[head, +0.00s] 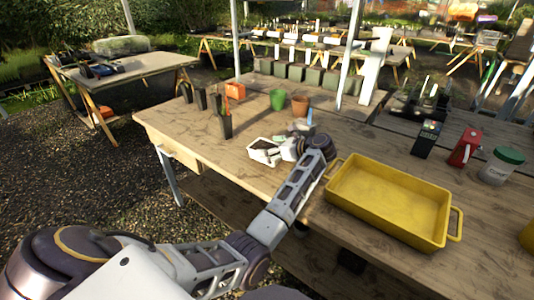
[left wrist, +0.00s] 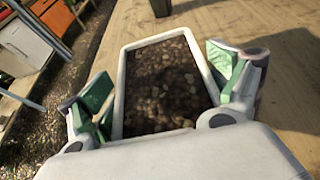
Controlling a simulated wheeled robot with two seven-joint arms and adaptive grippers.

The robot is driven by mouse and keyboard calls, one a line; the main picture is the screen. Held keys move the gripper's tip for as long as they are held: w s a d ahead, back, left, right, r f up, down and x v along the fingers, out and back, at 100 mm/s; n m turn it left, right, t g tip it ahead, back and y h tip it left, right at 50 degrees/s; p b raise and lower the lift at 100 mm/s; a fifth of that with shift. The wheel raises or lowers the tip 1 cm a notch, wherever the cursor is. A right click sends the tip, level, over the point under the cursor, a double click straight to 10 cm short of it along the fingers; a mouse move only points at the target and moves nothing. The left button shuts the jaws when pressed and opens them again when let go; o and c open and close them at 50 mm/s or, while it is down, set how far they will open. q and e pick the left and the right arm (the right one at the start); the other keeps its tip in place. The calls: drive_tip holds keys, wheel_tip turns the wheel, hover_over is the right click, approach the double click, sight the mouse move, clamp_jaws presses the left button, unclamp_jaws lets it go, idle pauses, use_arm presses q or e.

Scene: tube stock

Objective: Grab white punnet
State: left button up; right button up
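The white punnet (head: 255,158) stands on the wooden table near its front edge. In the left wrist view the punnet (left wrist: 118,100) shows a white rim around a brown, pebbly-looking inside. My left gripper (head: 274,150) is over the punnet in the head view and hides part of it. In the left wrist view the left gripper (left wrist: 162,88) is open, with one green-padded finger on each side of the punnet. Small gaps seem to show between the pads and the walls. My right gripper is in neither view.
A yellow tray (head: 340,187) lies right of my left arm. A red can (head: 465,148) and a green-lidded jar (head: 500,168) are at right. Table left of the punnet is clear.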

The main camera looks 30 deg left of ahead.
use_arm(q)
drive_tip(key=c, duration=0.6)
drive_tip(key=shift+c, duration=0.2)
drive_tip(key=shift+r, duration=0.15)
drive_tip(key=shift+r, duration=0.65)
wheel_tip(320, 180, up, 7)
drive_tip(key=shift+p, duration=0.45)
drive_tip(key=shift+r, duration=0.7)
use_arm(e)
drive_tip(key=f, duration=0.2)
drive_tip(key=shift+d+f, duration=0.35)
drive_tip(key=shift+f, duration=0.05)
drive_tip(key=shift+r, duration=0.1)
